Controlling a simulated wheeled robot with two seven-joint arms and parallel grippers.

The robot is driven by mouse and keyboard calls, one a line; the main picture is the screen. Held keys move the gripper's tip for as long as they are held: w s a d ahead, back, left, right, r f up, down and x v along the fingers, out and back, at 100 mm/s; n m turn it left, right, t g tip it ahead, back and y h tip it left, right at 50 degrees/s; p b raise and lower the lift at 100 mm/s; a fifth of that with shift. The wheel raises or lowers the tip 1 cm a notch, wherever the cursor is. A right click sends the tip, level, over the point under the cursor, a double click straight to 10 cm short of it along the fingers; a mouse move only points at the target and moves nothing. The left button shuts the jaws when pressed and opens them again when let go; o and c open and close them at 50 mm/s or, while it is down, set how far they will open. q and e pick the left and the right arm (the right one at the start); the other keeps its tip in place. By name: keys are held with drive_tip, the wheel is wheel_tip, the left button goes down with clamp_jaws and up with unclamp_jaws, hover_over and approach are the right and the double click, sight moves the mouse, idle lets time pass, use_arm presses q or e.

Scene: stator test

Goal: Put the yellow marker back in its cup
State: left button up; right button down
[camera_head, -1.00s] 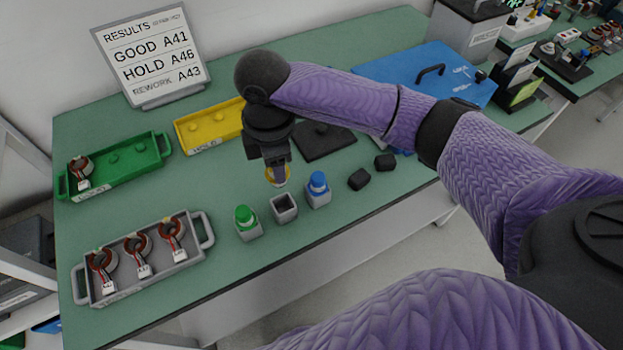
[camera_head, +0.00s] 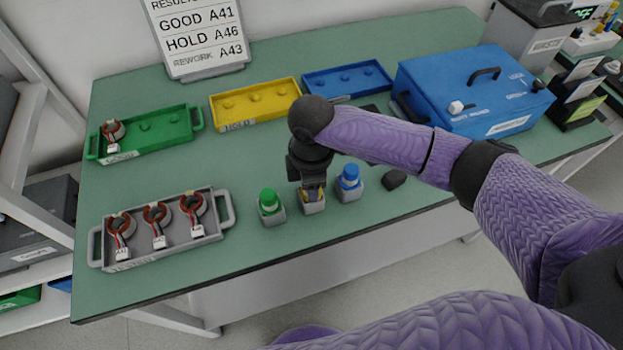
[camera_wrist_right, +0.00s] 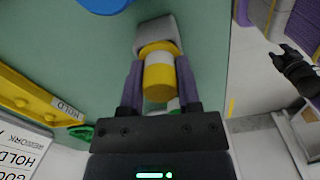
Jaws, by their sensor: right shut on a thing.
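My right gripper (camera_head: 312,190) is shut on the yellow marker and points down over the grey cup (camera_head: 313,208) in the middle of the row. In the right wrist view, the yellow marker (camera_wrist_right: 159,80) with a white band sits between the fingers (camera_wrist_right: 160,85). Its far end is at the mouth of the grey cup (camera_wrist_right: 153,30); how deep it sits inside I cannot tell. In the head view the fingers hide most of the marker. A dark part at the right of the wrist view looks like my left gripper (camera_wrist_right: 292,68); its jaws are unclear.
A green marker (camera_head: 268,199) in its cup stands left of this cup, a blue marker (camera_head: 349,175) in its cup right. A grey tray (camera_head: 228,208) with coils is at left. Green (camera_head: 150,143), yellow (camera_head: 255,105) and blue (camera_head: 348,79) trays lie behind. A black block (camera_head: 394,180) lies right.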

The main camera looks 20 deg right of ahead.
drive_tip(key=shift+c, duration=1.5)
unclamp_jaws()
wheel_tip(320, 180, up, 13)
drive_tip(key=p, duration=0.4)
drive_tip(key=shift+f, duration=0.1)
